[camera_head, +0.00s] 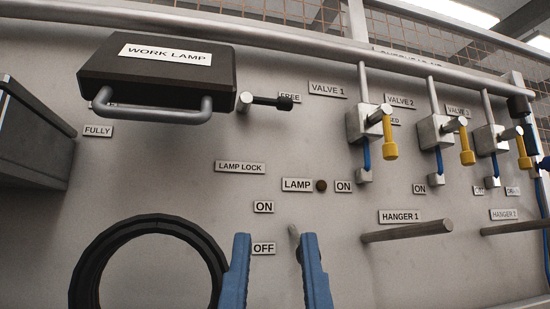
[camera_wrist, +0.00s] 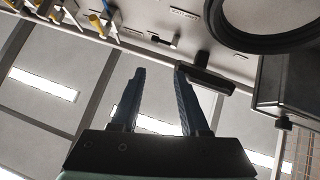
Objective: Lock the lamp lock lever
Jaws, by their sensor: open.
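The lamp lock lever (camera_head: 272,102) is a short black handle on a metal pivot, right of the work lamp (camera_head: 150,75). It lies roughly level and points right, its tip just below the partly hidden FREE label (camera_head: 290,96). The LAMP LOCK label (camera_head: 240,167) is below it. In the wrist view, which is upside down, the lever (camera_wrist: 162,40) shows small near the top, beyond my fingertips. My gripper (camera_head: 274,238) is open and empty, its blue fingers well below the lever in the head view. It also shows in the wrist view (camera_wrist: 160,70).
The work lamp's grey handle (camera_head: 160,108) juts out beside the lever. Yellow-handled valves (camera_head: 390,135) stand to the right, with hanger rod 1 (camera_head: 407,230) below. A black ring (camera_head: 90,245) is at lower left, and a dark box (camera_head: 30,140) at far left.

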